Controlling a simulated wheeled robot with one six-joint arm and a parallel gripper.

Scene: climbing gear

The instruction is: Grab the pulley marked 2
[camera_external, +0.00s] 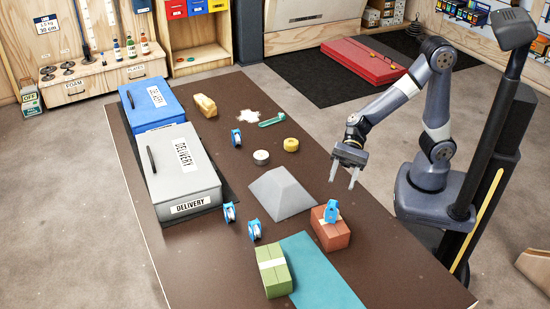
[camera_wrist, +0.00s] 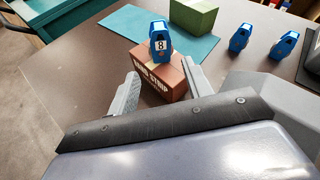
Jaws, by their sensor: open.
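Several blue pulleys stand on the brown table. One pulley (camera_external: 332,211) sits upright on the red-brown block (camera_external: 331,236); in the wrist view its white label (camera_wrist: 159,45) looks like 8. Two more pulleys, one (camera_external: 229,213) by the grey box and one (camera_external: 255,229) in front of the pyramid, show at the upper right of the wrist view (camera_wrist: 240,38) (camera_wrist: 287,43); their marks are too small to read. Another pulley (camera_external: 236,137) stands farther back, its mark unreadable. My gripper (camera_external: 343,184) is open and empty, above the table, behind and above the block.
A grey pyramid (camera_external: 283,193) stands mid-table. A green block (camera_external: 273,271) stands by the teal mat (camera_external: 318,270). Grey (camera_external: 184,175) and blue (camera_external: 153,105) boxes line the left side. A yellow roll (camera_external: 291,145) and a white roll (camera_external: 261,157) lie farther back.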

